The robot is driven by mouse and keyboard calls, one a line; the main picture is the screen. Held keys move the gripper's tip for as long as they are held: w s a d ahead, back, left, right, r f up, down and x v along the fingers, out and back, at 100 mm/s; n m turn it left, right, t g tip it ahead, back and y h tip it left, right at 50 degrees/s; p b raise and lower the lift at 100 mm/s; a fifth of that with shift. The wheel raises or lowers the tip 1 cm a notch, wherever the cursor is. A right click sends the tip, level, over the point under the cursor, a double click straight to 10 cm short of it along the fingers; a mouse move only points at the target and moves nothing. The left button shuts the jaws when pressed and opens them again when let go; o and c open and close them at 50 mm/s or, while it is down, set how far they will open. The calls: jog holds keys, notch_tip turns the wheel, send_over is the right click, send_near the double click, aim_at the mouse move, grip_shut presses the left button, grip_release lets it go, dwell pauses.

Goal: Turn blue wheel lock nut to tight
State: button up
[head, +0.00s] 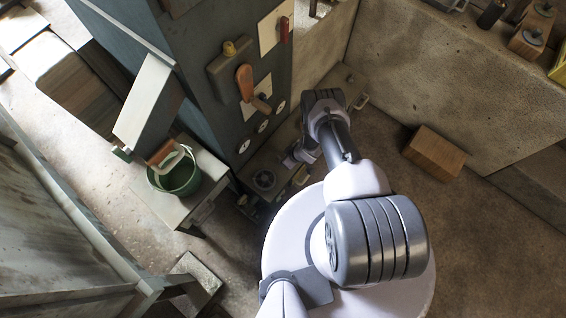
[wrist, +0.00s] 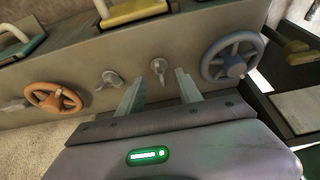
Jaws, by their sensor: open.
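The blue wheel (wrist: 230,57), a spoked handwheel, sits on the grey panel face at the right in the wrist view. A small metal wing-type lock nut (wrist: 158,67) sits just left of it, its tab pointing down. My gripper (wrist: 160,75) is open and empty. Its two fingers reach toward the panel, one on either side of this nut in the picture. I cannot tell how far the fingertips are from it, and no contact shows. In the head view my arm hides most of this area.
An orange wheel (wrist: 53,97) and a second wing-type nut (wrist: 111,79) are further left on the same panel. A yellow handle (wrist: 133,12) is on top. In the head view, a green bucket (head: 175,172) stands left and a wooden block (head: 435,153) lies right.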

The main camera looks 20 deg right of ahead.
jog(key=b+x, duration=0.2)
jog(key=x, duration=0.2)
jog(key=shift+f, duration=0.15)
grip_shut()
